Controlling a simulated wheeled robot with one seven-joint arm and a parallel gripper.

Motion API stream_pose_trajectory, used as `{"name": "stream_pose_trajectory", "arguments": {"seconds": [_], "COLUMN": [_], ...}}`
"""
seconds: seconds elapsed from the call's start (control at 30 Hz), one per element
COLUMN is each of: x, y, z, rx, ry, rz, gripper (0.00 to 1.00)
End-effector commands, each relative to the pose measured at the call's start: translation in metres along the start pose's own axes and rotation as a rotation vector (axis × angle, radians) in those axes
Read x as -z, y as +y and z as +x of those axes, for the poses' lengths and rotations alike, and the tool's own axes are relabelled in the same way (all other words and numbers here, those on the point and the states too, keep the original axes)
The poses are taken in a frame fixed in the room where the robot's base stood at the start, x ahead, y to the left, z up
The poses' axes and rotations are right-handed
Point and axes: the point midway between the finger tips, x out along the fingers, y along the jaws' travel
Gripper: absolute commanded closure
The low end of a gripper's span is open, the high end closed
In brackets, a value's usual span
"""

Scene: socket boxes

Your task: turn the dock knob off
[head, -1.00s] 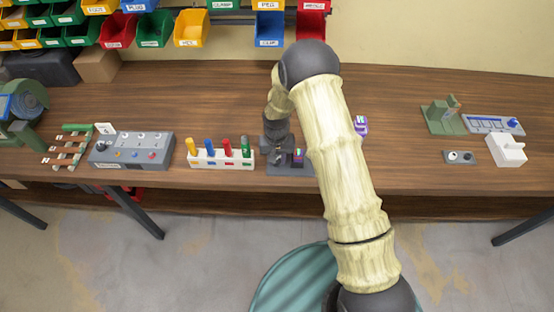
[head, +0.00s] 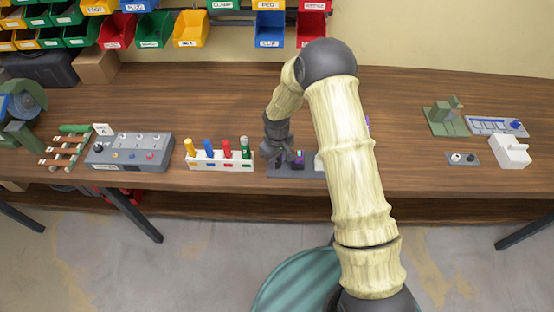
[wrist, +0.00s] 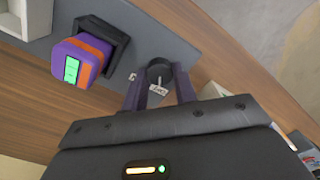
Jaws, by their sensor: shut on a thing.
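The grey dock plate (wrist: 178,45) lies on the wooden table; its edge also shows in the head view (head: 288,174), partly behind my arm. The dark round dock knob (wrist: 158,68) is on the plate beside small labels. My gripper (wrist: 160,82) is shut on the knob, one finger on each side; the knob's pointer direction is not clear. In the head view my gripper (head: 274,157) is low over the left end of the dock. A purple and orange block (wrist: 82,58) with a green display sits in a black socket on the plate.
A white rack (head: 222,165) with several coloured pegs stands just left of my gripper. A grey box with knobs (head: 130,152) is further left. A white box (head: 511,151) and a green fixture (head: 443,117) are at the right. The table behind the dock is clear.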

Motion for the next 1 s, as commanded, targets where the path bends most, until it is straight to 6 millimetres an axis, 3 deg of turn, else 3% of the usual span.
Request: {"name": "stream_pose_trajectory", "arguments": {"seconds": [0.37, 0.4, 0.5, 0.83, 1.0], "x": [-0.002, -0.002, -0.001, 0.0, 0.0], "y": [0.0, 0.0, 0.0, 0.0, 0.001], "z": [0.001, 0.001, 0.001, -0.001, -0.015], "rx": [0.001, 0.001, 0.001, 0.0, -0.001], "ry": [-0.005, -0.005, -0.004, -0.001, 0.001], "rz": [-0.01, -0.009, -0.009, -0.007, -0.006], "gripper": [0.95, 0.68, 0.5, 0.5, 0.5]}}
